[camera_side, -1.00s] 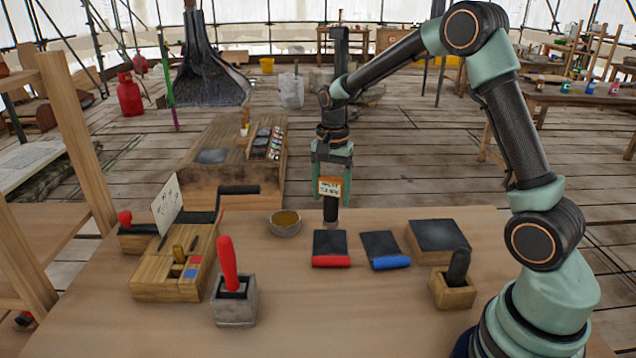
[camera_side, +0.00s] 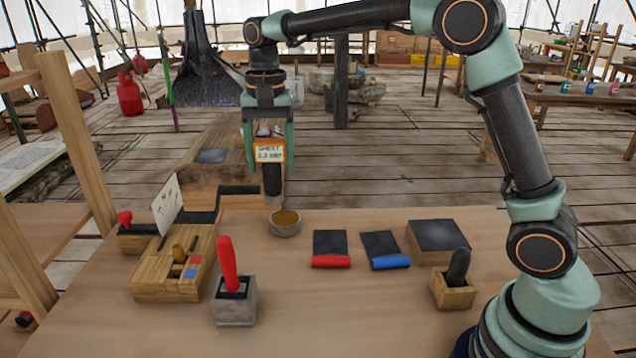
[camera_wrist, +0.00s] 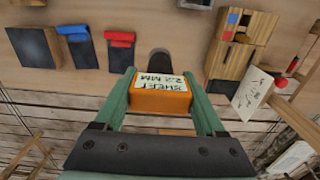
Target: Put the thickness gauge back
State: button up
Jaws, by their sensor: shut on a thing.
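The thickness gauge (camera_side: 270,153) is an orange block with a white label reading a sheet thickness in mm, with a dark cylindrical end (camera_side: 271,182) pointing down. My gripper (camera_side: 268,160) is shut on it and holds it upright in the air, near the far edge of the workbench, behind the round dish. In the wrist view the orange gauge (camera_wrist: 160,100) sits between my two green fingers, its dark end (camera_wrist: 158,62) beyond them.
On the workbench (camera_side: 330,320) are a round dish (camera_side: 285,224), a wooden block with coloured squares (camera_side: 165,278), a red-handled tool in a grey block (camera_side: 233,290), red-edged (camera_side: 330,245) and blue-edged (camera_side: 385,248) dark plates, a dark-topped block (camera_side: 438,235) and a black-handled holder (camera_side: 453,283). The front middle is clear.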

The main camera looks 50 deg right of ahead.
notch_tip(320, 180, down, 18)
jog(key=shift+r, duration=0.1)
dwell(0.4)
jog(key=o, duration=1.5)
